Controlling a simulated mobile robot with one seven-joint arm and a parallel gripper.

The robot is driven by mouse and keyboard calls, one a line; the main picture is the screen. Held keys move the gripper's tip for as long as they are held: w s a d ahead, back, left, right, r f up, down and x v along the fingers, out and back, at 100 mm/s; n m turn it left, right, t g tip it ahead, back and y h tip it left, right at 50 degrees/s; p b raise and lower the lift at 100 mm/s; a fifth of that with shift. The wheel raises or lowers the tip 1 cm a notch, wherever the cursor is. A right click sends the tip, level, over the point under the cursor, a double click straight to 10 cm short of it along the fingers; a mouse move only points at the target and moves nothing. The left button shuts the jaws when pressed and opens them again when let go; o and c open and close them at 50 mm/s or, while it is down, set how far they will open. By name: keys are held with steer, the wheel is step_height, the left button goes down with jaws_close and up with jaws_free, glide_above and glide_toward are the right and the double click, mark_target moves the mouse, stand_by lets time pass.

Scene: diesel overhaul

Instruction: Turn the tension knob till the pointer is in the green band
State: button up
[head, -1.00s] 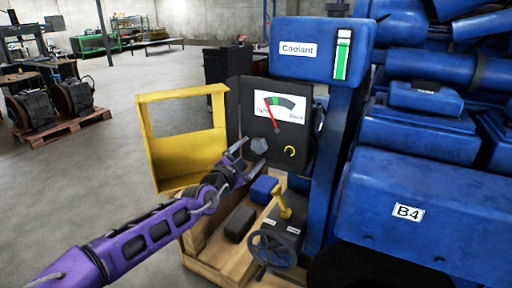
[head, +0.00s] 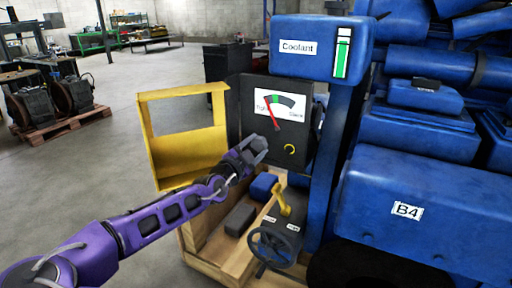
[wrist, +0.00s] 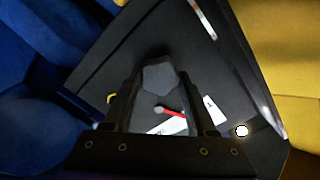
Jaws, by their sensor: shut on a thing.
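The tension gauge (head: 297,125) is a black panel with a white dial reading Tight at left and Slack at right. Its red pointer (head: 270,112) leans left, with its tip just left of the green band (head: 273,98). The grey, faceted knob (wrist: 158,78) shows between my fingertips in the wrist view. In the head view my gripper (head: 257,146) is at the knob below the dial and partly hides it. My gripper (wrist: 158,85) is shut on the knob. Part of the dial and the red pointer also show in the wrist view.
A yellow open frame (head: 182,172) stands just left of the gauge. A blue Coolant box (head: 312,47) is above right. A handwheel (head: 274,246) and yellow lever (head: 283,203) are below. Blue engine parts (head: 420,215) fill the right.

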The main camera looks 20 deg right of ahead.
steer(key=shift+c, duration=1.4)
steer(key=n+b, duration=0.2)
steer(key=n, duration=0.2)
steer(key=shift+f+n, duration=0.1)
steer(key=shift+n, duration=0.3)
steer(key=n+b, duration=0.1)
steer(key=n, duration=0.4)
steer(key=shift+n, duration=0.3)
steer(key=n, duration=1.1)
steer(key=shift+n, duration=0.3)
